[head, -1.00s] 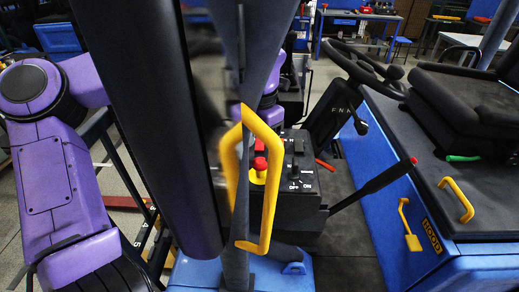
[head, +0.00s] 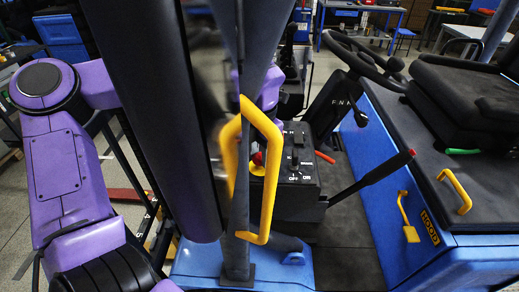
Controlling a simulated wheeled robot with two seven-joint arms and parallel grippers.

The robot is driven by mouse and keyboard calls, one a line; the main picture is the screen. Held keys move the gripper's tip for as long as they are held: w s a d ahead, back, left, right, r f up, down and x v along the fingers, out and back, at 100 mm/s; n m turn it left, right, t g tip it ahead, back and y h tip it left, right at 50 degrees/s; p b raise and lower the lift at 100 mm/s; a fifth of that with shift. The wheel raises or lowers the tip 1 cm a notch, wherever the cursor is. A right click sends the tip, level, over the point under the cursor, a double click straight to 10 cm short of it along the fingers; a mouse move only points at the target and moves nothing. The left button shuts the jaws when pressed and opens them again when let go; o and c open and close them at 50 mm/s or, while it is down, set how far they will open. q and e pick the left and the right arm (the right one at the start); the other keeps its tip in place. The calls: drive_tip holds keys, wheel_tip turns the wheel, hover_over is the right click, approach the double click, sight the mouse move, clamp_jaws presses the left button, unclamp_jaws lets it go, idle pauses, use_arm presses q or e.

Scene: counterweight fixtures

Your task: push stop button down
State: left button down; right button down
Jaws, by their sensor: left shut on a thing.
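The stop button (head: 257,158) has a red top on a yellow base and sits at the left side of the black control box (head: 298,200). In the head view it is partly covered by the grey post and the yellow handle in front of it. A purple part of my left arm (head: 235,80) shows behind the posts, above the button. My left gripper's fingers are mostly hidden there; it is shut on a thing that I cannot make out. Whether it touches the button cannot be seen. My right gripper is not in view.
A yellow handle (head: 265,215) on the grey post (head: 239,258) stands in front of the button. A dark column (head: 160,120) blocks the view to the left. A toggle switch (head: 295,160) and a long black lever (head: 372,178) are on the right, beside the blue vehicle body (head: 375,225).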

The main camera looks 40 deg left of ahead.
sight(260, 156)
use_arm(q)
drive_tip(key=shift+s+f, duration=0.1)
drive_tip(key=shift+f, duration=0.3)
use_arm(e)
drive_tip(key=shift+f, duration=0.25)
use_arm(q)
drive_tip(key=c, duration=0.6)
unclamp_jaws()
wheel_tip(260, 156, up, 10)
drive_tip(key=shift+f+b, duration=0.2)
drive_tip(key=shift+b, duration=0.85)
drive_tip(key=shift+r, duration=0.45)
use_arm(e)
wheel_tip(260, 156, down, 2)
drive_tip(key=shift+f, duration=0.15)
